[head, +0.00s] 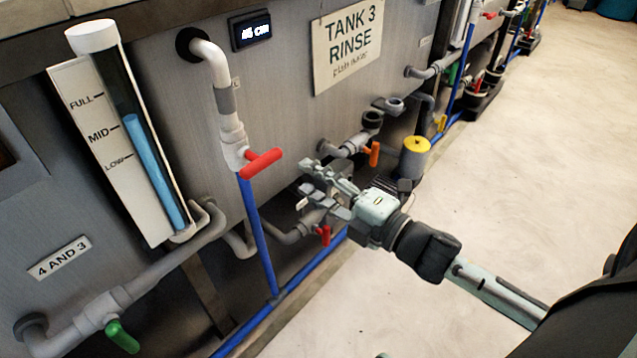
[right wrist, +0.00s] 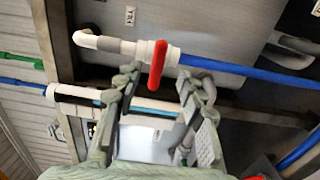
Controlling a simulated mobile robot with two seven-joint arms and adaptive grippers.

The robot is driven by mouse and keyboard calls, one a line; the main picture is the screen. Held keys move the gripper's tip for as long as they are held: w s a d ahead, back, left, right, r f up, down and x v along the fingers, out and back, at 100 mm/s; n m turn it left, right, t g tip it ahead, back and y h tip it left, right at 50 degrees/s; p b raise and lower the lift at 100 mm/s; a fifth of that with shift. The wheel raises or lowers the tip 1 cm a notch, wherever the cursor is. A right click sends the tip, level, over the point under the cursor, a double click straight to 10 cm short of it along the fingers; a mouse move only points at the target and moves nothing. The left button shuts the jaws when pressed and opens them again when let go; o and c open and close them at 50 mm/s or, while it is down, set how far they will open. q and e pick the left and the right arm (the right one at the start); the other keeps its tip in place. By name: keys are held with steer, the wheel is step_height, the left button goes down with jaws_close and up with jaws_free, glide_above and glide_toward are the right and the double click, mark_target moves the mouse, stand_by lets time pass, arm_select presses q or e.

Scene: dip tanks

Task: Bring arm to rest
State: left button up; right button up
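My right gripper (head: 308,177) is open and empty, held out in front of the tank wall on an arm that comes in from the lower right. In the right wrist view its two fingers (right wrist: 158,82) stand apart with nothing between them. The red valve handle (head: 262,162) on the white pipe is to the left of the gripper in the head view. In the right wrist view this red handle (right wrist: 157,65) shows beyond the fingertips, apart from them as far as I can tell. My left gripper is not in view.
A level gauge (head: 140,135) with blue liquid is at left, above a green-handled valve (head: 122,336). A small red valve (head: 324,235) and an orange one (head: 374,154) are close around the gripper. A yellow-topped canister (head: 415,158) stands behind it. The floor (head: 530,150) at right is clear.

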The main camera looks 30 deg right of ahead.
steer(key=shift+s+d, duration=0.2)
steer(key=shift+s, duration=0.4)
steer(key=s+d+f+m+g+h, duration=0.1)
steer(key=d+f+m+g+h, duration=0.25)
steer(key=f+m, duration=0.4)
steer(key=s+d+f+m+g+h, duration=0.1)
steer(key=d+f+m+g+h, duration=0.1)
steer(key=d+f+m+h, duration=0.55)
steer(key=s+a+f+m+g+y, duration=0.1)
steer(key=s+a+f+m+g, duration=0.1)
steer(key=s+f, duration=0.4)
steer(key=s+a+f+m+g+y, duration=0.2)
steer(key=s+a+f+m+g, duration=0.1)
steer(key=s+a+f+g, duration=0.2)
step_height(320, 180, down, 4)
steer(key=shift+s+r+g, duration=0.1)
steer(key=shift+s+g, duration=0.65)
steer(key=shift+s, duration=0.2)
